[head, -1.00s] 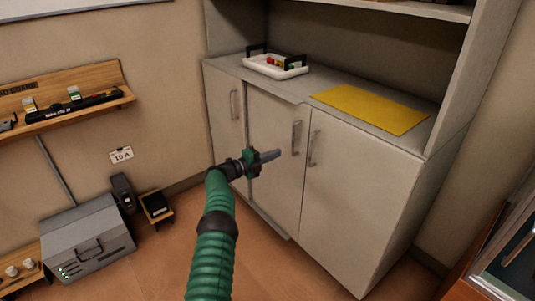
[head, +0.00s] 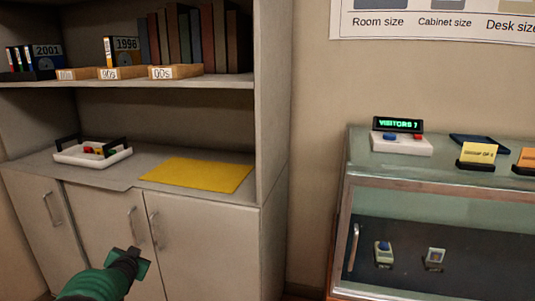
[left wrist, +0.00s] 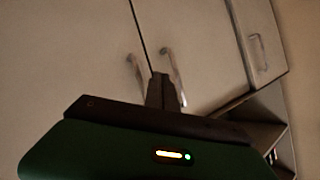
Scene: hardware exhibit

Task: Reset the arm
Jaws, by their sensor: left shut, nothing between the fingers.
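My left arm is green with black joints and comes in from the bottom left of the head view. Its gripper (head: 136,254) is in front of the pale cabinet doors (head: 208,245). In the left wrist view the dark fingers of my left gripper (left wrist: 164,90) are shut together and hold nothing. Behind them are cabinet doors with metal handles (left wrist: 174,76). I cannot tell the exact gap between fingers and doors. My right gripper is in neither view.
On the cabinet counter are a white tray (head: 72,157) with black handles and a yellow mat (head: 197,174). Binders (head: 48,57) and books stand on the shelf above. A glass display case (head: 445,250) with a visitor counter (head: 398,125) on top stands at the right.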

